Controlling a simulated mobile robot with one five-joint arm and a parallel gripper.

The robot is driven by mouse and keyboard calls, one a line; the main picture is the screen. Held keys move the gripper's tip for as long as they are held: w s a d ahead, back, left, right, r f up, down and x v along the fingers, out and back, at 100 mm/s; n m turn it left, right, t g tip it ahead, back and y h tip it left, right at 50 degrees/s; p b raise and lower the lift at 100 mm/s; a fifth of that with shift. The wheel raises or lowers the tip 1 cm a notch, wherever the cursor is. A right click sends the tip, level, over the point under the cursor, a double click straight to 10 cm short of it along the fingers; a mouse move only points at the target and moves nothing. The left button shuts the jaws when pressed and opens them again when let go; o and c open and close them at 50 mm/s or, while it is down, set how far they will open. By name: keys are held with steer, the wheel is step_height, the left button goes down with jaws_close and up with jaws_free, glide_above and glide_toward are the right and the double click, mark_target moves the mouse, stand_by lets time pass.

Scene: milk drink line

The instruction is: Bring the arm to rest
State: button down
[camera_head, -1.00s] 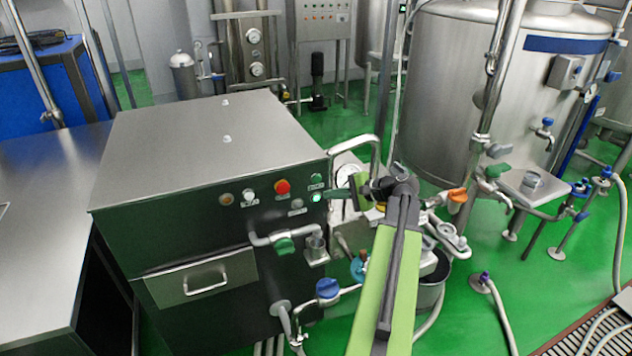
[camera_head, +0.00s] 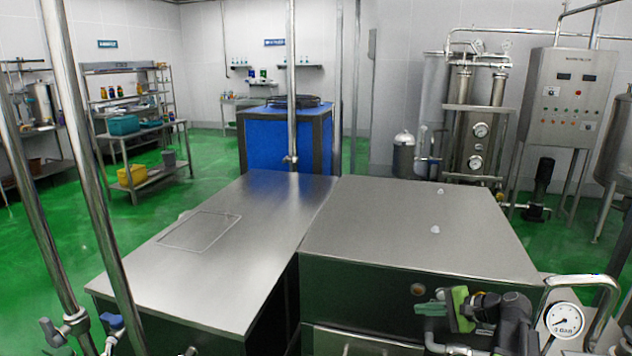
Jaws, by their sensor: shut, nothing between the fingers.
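My gripper (camera_head: 428,308) is at the lower right of the head view, with dark green fingers, a light green body and a black wrist. Its fingers are shut, empty and point left. The red button and the rest of the panel are hidden behind my gripper and wrist. Most of my arm is out of view.
A bent steel pipe (camera_head: 585,280) and a pressure gauge (camera_head: 564,320) stand close right of my wrist. A bare steel table (camera_head: 215,255) lies left. Upright poles (camera_head: 100,200) stand at the far left.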

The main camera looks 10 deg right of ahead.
steer(key=s+a+f+n+g+h, duration=0.1)
steer(key=s+a+f+n+g, duration=0.2)
steer(key=a, duration=1)
steer(key=a+f+n+g+h, duration=0.1)
steer(key=a+f+n+g, duration=0.25)
steer(key=a, duration=0.85)
steer(key=s+a+f+n+g+h+p, duration=0.1)
steer(key=s+a+f+n+g+h, duration=0.1)
steer(key=s+a+f+n+h, duration=0.15)
steer(key=s+d+n+h, duration=0.2)
steer(key=s+d+h, duration=0.1)
steer(key=d, duration=0.4)
steer(key=shift+f+n, duration=0.4)
